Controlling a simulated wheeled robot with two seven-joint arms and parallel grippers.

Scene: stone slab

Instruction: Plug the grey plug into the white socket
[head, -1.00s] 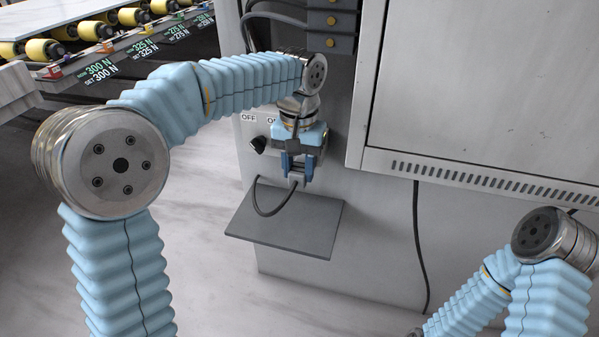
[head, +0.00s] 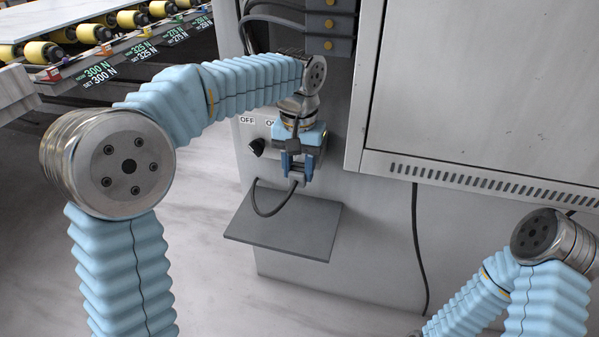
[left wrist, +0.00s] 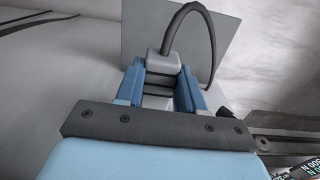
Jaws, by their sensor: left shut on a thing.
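My left gripper (head: 297,171) is shut on the grey plug (head: 297,179) in front of the machine's grey wall, above a small dark shelf. In the left wrist view the grey plug (left wrist: 163,62) sits between the blue fingers of the left gripper (left wrist: 160,88), with its dark cable curving away from it. In the head view the cable (head: 268,214) loops down over the shelf and back to the wall. The white socket cannot be made out in either view; the gripper and arm cover part of the wall. My right gripper is out of view; only part of that arm shows at lower right.
The dark shelf (head: 285,228) juts from the wall below the gripper. A black knob (head: 257,146) by an OFF label is left of the gripper. A large cabinet door (head: 480,90) stands out to the right. A roller conveyor (head: 100,35) is at far left.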

